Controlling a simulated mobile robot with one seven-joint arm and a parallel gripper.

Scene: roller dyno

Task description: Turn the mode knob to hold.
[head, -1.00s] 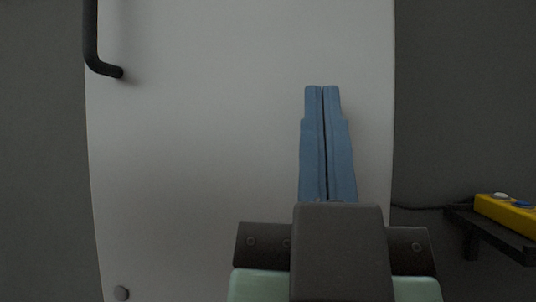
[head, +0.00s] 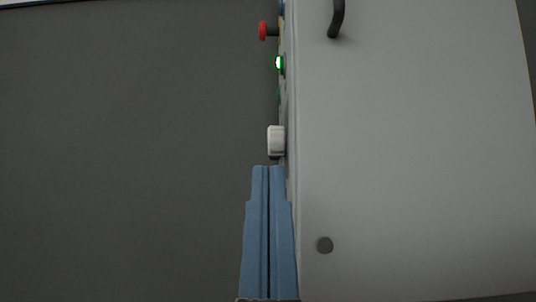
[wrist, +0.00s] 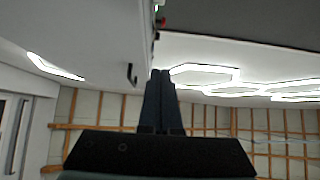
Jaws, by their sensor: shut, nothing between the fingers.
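A white knob (head: 275,141), likely the mode knob, sticks out to the left from the panel's edge in the head view. I see it from the side, so its markings and setting do not show. My gripper (head: 269,168) has blue fingers that are shut and empty. Its fingertips are just below the knob in the picture; I cannot tell whether they touch it. In the wrist view my gripper (wrist: 162,72) points up toward the panel's edge, and the knob cannot be made out.
A red button (head: 264,31) and a lit green light (head: 279,63) stick out of the same panel edge above the knob. The light grey cabinet side (head: 410,150) fills the right, with a black handle (head: 336,18). The left looks clear.

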